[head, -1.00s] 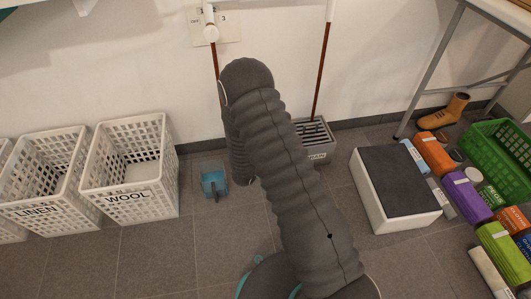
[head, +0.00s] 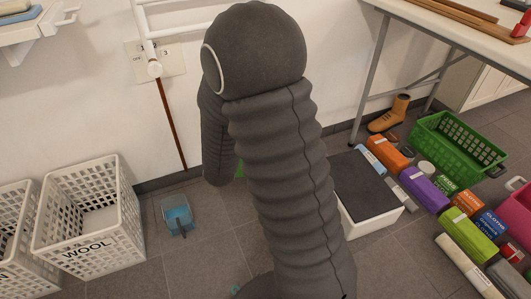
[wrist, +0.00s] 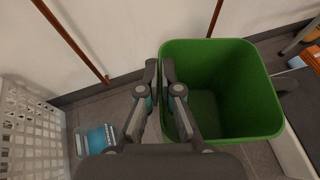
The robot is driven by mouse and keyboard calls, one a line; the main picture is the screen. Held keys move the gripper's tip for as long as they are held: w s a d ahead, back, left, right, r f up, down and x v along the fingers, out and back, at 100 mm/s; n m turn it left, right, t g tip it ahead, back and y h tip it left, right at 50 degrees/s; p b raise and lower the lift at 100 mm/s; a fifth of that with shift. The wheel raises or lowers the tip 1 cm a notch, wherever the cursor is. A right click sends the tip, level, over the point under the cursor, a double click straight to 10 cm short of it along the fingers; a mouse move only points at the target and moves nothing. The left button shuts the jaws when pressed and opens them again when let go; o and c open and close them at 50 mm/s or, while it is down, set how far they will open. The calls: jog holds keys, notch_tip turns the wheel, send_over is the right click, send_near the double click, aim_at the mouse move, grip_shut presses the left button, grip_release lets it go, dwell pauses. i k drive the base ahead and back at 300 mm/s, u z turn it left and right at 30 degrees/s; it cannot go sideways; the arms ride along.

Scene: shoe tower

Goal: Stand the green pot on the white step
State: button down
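The green pot (wrist: 262,90) is large, with an open mouth and rounded square rim, in the right half of the wrist view. My arm hides the gripper in the head view. The white step (head: 372,214) has a dark grey top and stands right of my arm. Its edge also shows in the wrist view (wrist: 290,150), right of the pot.
A blue dustpan-like item (head: 177,214) lies on the floor, near the white WOOL basket (head: 88,225). Colourful boxes, a green crate (head: 455,150) and a boot (head: 390,115) crowd the right of the step, by a table (head: 450,25). The step top shows clear where visible.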

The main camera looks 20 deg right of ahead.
aim_at(354, 176)
jog(key=u, duration=0.1)
jog(key=k, duration=1.05)
jog(key=z, duration=0.75)
jog(key=i, duration=1.3)
jog(key=u, duration=0.85)
